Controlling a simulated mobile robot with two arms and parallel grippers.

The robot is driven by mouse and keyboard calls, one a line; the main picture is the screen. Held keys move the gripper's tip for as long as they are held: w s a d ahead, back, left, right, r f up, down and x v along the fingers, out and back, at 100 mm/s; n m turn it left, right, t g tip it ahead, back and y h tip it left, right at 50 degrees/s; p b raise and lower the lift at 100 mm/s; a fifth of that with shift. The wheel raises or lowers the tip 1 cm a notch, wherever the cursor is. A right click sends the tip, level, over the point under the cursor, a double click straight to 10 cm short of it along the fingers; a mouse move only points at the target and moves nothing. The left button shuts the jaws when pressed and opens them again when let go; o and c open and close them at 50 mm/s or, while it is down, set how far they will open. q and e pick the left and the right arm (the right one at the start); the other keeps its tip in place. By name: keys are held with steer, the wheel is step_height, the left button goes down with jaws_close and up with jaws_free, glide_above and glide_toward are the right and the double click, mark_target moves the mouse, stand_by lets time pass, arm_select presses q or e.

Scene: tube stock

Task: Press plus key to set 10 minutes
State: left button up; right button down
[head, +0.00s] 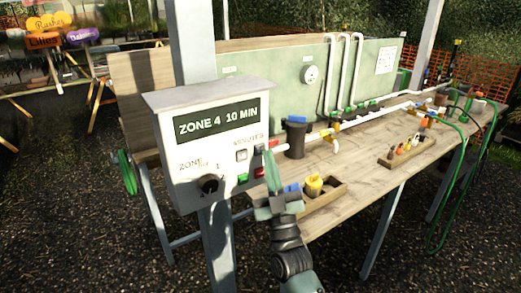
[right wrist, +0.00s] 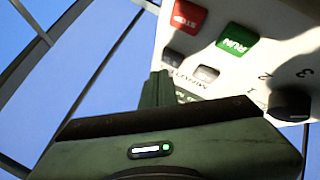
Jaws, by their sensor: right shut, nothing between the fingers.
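The white control box (head: 182,150) has a dark display (head: 217,121) reading "ZONE 4 10 MIN". Two small keys sit under the MINUTES label: a pale one (head: 241,154) and a darker one (head: 259,149). In the right wrist view the pale key (right wrist: 206,74) and dark key (right wrist: 172,60) show upside down; their signs are unreadable. My right gripper (head: 270,158) is shut and empty, its fingertips (right wrist: 158,76) beside the dark key at the box's right edge. I cannot tell whether they touch it. My left gripper is not in view.
A green RUN key (right wrist: 238,38) and red STOP key (right wrist: 185,15) lie below the minutes keys. A zone knob (head: 208,184) is at lower left. Right of the box, a wooden bench (head: 350,185) carries pipes, a black canister (head: 296,138) and small trays.

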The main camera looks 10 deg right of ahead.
steer(key=shift+s, duration=0.1)
steer(key=s, duration=0.1)
steer(key=s+d+p, duration=0.1)
steer(key=s, duration=0.1)
steer(key=s+p, duration=0.1)
steer(key=shift+s+d, duration=0.3)
steer(key=shift+d, duration=0.05)
stand_by(0.4)
